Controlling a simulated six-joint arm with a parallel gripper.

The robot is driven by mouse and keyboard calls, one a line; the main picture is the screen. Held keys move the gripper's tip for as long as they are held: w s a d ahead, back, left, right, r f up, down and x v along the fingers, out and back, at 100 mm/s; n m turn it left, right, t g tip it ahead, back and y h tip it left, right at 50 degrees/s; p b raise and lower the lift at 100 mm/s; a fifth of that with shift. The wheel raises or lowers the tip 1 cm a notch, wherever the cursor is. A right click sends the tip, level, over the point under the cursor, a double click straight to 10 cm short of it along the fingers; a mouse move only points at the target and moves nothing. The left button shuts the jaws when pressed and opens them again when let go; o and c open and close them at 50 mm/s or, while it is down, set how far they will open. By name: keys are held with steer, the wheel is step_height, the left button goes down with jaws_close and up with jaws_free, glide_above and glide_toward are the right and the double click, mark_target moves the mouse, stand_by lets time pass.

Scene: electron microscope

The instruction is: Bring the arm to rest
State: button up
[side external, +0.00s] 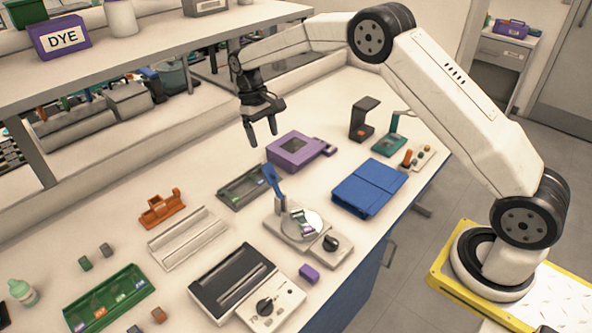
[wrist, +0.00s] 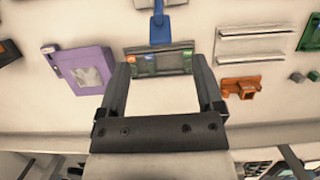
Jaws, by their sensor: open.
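My gripper (side external: 262,138) is open and empty. It hangs above the bench, behind the purple device, with its fingers pointing down. In the wrist view my gripper (wrist: 165,75) has its two dark fingers wide apart with nothing between them but bench surface. A dark green tray (wrist: 160,61) with small coloured pieces lies past the fingertips there. The same tray (side external: 243,188) shows in the side view. The arm reaches over the bench from its base at the right.
A purple device (side external: 296,151), a blue folder-like case (side external: 368,187), a silver round plate device (side external: 302,224) and an orange holder (side external: 161,208) stand on the bench. A shelf with a DYE box (side external: 60,38) overhangs the back left. Bare bench lies below my gripper.

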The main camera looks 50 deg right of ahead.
steer(key=s+t, duration=0.5)
steer(key=s, duration=2.1)
steer(key=shift+s+a, duration=0.3)
steer(key=shift+a, duration=0.05)
steer(key=shift+r, duration=0.1)
